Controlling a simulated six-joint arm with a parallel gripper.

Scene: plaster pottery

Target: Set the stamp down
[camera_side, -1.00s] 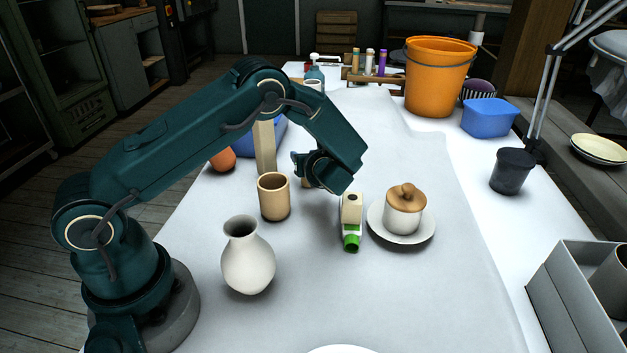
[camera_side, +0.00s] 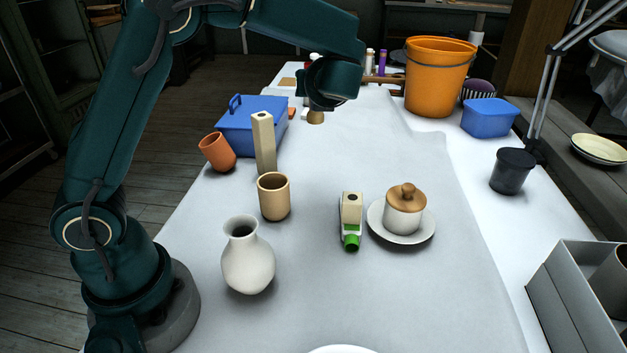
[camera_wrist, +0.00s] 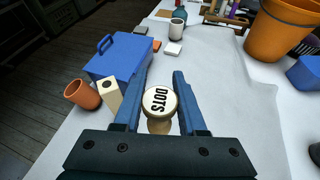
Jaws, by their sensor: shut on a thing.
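My gripper (camera_side: 320,102) is shut on the stamp (camera_side: 316,117). In the wrist view the stamp's round pale face, lettered "DOTS" (camera_wrist: 159,101), shows between the two blue fingers of my gripper (camera_wrist: 160,84), with a tan wooden part below it. In the side view only a small tan part of the stamp shows under my gripper. It is held high, apart from the things at the front; I cannot tell its exact height over the white cloth (camera_side: 340,150).
A blue toolbox (camera_side: 240,130), an orange clay cup (camera_side: 218,152) and an upright wooden block (camera_side: 264,148) stand at left. The right middle is clear.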

